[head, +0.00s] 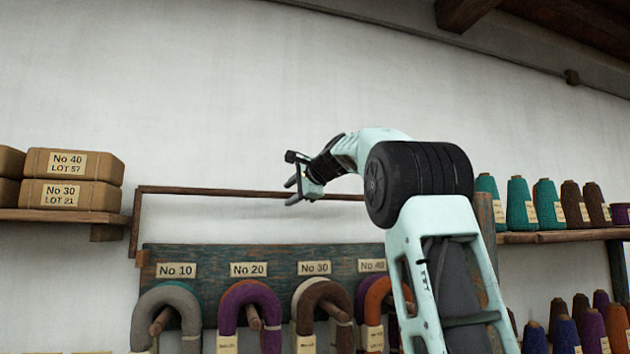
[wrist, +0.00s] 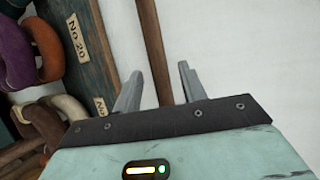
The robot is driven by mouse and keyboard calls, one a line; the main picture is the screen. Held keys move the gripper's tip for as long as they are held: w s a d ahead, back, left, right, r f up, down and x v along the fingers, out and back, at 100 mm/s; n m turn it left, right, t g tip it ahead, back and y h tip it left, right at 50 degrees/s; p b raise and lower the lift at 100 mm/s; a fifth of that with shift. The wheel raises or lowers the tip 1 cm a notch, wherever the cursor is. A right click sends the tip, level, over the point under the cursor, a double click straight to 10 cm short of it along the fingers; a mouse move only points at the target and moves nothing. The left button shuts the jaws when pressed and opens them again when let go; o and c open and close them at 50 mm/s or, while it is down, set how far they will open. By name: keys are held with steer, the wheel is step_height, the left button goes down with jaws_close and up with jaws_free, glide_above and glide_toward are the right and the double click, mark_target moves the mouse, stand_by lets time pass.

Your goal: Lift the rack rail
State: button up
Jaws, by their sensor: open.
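The rack rail (head: 230,192) is a thin brown wooden bar. It runs level above the peg board in the head view, with an upright end at the left; my arm hides its right part. In the wrist view the rail (wrist: 153,50) runs up and down the picture and its near end passes between my fingers. My gripper (head: 292,190) is at the middle of the rail in the head view. In the wrist view my gripper (wrist: 158,85) has its two grey fingers apart, one on each side of the rail, with gaps showing.
A blue-green peg board (head: 215,258) with number labels and hanging yarn hanks (head: 250,300) is below the rail. Boxes (head: 73,165) sit on a left shelf (head: 60,216). Yarn cones (head: 520,205) stand on a right shelf (head: 560,236). The white wall above is clear.

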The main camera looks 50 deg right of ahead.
steer(key=b+v, duration=0.4)
steer(key=v, duration=1)
steer(key=shift+s+a, duration=0.1)
steer(key=shift+s, duration=0.05)
